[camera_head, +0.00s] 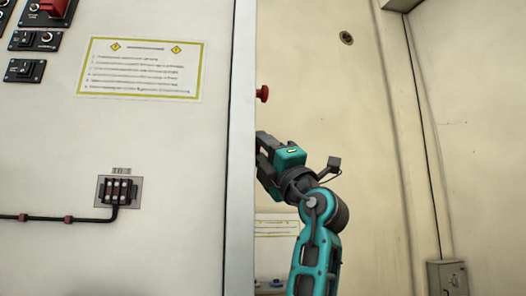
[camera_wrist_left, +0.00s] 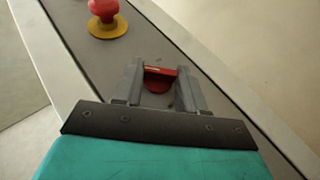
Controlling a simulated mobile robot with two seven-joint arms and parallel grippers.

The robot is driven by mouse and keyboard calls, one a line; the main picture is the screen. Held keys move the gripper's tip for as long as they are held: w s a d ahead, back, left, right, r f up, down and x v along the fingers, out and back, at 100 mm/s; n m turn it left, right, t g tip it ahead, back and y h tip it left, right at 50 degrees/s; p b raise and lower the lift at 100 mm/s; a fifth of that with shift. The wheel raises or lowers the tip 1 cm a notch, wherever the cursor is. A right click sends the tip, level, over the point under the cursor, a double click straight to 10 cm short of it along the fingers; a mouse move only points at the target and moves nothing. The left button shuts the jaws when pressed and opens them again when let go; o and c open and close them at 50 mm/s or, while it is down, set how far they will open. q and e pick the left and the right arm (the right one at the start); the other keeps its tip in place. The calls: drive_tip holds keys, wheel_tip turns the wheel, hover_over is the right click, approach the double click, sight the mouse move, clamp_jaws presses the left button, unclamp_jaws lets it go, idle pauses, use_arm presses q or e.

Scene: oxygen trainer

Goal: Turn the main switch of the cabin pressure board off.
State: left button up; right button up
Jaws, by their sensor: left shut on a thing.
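A red switch handle (camera_wrist_left: 158,72) on a red round base sits on a narrow grey panel in the left wrist view. It looks like the main switch; no label on it is readable. My left gripper (camera_wrist_left: 160,82) has its two grey fingers on either side of the handle and is shut on it. The handle's bar lies roughly across the picture between the fingertips. In the head view my left gripper (camera_head: 264,158) is beside the edge of the large pale panel, which hides its fingertips and the switch. My right gripper is in neither view.
A red mushroom button (camera_wrist_left: 103,10) on a yellow base sits near the handle; a red knob also shows in the head view (camera_head: 262,93). The large pale panel (camera_head: 190,240) fills the left. A grey box (camera_head: 447,278) stands at lower right.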

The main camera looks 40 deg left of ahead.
use_arm(q)
drive_tip(key=o, duration=1.1)
drive_tip(key=shift+c, duration=0.2)
drive_tip(key=shift+d+f, duration=0.1)
drive_tip(key=b+v, duration=0.1)
drive_tip(key=v, duration=1.1)
drive_tip(key=shift+d+f, duration=0.15)
drive_tip(key=shift+d, duration=0.15)
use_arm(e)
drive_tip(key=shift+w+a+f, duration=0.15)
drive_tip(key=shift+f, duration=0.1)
use_arm(q)
drive_tip(key=shift+s, duration=0.1)
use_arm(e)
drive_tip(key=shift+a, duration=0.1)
